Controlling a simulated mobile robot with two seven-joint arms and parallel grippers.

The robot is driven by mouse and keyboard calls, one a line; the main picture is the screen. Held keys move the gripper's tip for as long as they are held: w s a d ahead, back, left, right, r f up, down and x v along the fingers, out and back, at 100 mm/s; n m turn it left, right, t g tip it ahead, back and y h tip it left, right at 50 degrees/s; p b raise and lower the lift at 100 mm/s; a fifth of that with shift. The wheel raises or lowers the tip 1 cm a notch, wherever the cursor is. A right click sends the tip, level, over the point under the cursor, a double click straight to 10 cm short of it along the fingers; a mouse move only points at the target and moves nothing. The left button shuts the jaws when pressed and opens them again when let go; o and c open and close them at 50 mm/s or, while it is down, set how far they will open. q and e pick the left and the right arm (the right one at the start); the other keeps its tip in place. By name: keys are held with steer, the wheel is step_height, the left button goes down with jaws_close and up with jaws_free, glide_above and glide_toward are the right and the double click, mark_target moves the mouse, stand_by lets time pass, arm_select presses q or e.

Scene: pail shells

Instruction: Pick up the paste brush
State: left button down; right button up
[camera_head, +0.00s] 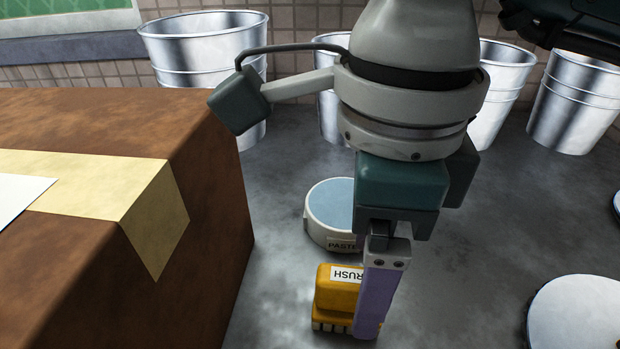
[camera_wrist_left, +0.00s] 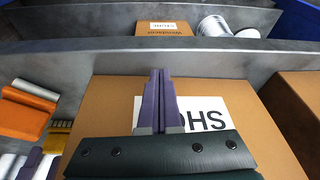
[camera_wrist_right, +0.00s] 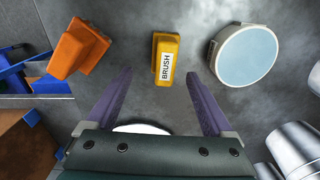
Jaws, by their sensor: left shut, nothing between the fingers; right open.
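The paste brush, a yellow block with bristles and a white label reading BRUSH, stands on the grey surface in the right wrist view (camera_wrist_right: 165,48). It also shows at the bottom of the head view (camera_head: 336,296), partly hidden by a purple finger. My right gripper (camera_wrist_right: 159,74) is open and empty, its fingertips either side of the brush's near end in the picture; I cannot tell their height. The gripper in the head view (camera_head: 372,325) appears to be this right one. My left gripper (camera_wrist_left: 161,73) is shut and empty, in front of a cardboard box with a white label.
A round tub labelled PASTE with a pale blue top (camera_head: 329,206) stands behind the brush. A large brown box (camera_head: 205,235) takes up the left of the head view. Metal pails (camera_head: 200,50) line the back wall.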

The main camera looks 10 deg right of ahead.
mark_target(353, 296)
steer(key=f, duration=0.6)
steer(key=shift+w+a+f, duration=0.15)
steer(key=shift+w+f, duration=0.05)
steer(key=shift+w, duration=0.2)
jaws_close()
